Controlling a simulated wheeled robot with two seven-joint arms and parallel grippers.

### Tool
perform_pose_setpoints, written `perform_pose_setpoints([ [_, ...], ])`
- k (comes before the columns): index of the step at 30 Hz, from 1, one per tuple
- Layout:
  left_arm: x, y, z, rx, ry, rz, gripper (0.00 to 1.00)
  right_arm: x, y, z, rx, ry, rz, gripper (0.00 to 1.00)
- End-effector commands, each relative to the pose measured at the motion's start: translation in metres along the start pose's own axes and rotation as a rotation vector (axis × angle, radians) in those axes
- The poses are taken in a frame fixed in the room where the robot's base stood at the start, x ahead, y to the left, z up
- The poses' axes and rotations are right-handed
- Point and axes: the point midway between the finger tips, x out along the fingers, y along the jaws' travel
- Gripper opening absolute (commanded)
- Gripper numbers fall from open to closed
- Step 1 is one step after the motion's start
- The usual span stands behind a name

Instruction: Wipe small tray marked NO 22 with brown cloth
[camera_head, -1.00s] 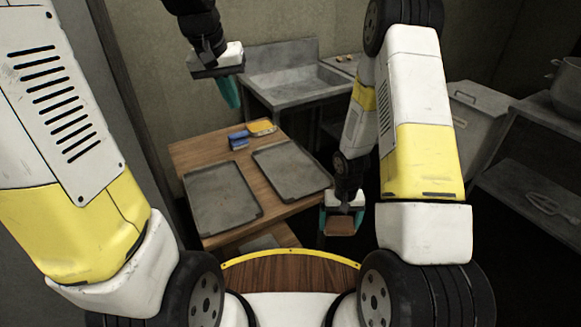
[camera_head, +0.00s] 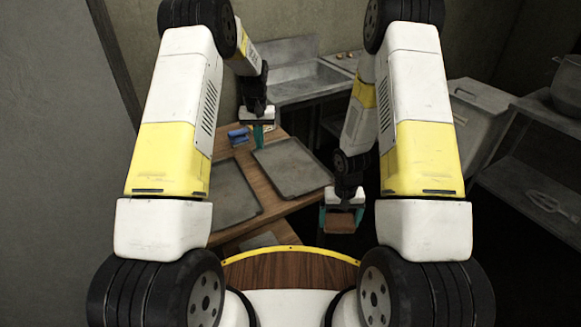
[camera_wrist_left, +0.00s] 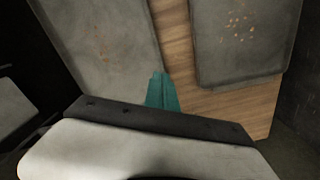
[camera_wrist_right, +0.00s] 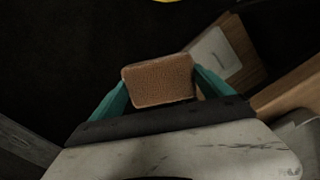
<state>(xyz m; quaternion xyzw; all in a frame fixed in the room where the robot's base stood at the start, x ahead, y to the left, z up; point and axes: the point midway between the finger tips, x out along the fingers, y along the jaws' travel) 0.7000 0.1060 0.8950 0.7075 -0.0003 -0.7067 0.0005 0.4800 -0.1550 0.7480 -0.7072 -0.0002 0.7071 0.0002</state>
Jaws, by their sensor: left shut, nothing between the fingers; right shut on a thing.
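The brown cloth (camera_head: 340,224) is a thick block-like pad. My right gripper (camera_head: 342,215) is shut on it, in the air off the table's right front corner; the right wrist view shows the cloth (camera_wrist_right: 160,80) between the teal fingers. My left gripper (camera_head: 258,138) is shut and empty above the table; its teal fingers (camera_wrist_left: 161,92) are together in the left wrist view. Two dark grey trays lie on the table: a right tray (camera_head: 290,167) and a left tray (camera_head: 235,190), partly hidden by my left arm. One tray (camera_wrist_left: 245,45) has orange-brown specks in the left wrist view. No NO 22 marking is readable.
A blue object (camera_head: 238,138) lies at the back of the wooden table (camera_head: 262,190). A light grey flat item (camera_head: 258,241) lies on the lower shelf. A metal sink (camera_head: 305,78) stands behind, and metal shelving (camera_head: 530,190) with a pot is right.

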Motion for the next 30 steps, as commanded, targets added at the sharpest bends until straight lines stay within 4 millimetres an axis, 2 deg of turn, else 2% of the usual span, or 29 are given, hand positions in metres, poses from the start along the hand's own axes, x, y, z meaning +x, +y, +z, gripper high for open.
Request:
perform_pose_setpoints([
  [5,0.011,0.0,0.0,0.0,-0.003,-0.002,0.0,0.0,0.0,0.0,0.0,0.0,0.0,0.58],
  [16,0.047,0.0,0.0,0.001,-0.003,-0.001,0.0,0.0,0.0,0.0,0.0,0.0,0.0,0.58],
  [30,0.051,0.0,0.0,0.0,-0.001,-0.001,0.0,0.0,0.0,0.0,0.0,0.0,0.0,0.58],
])
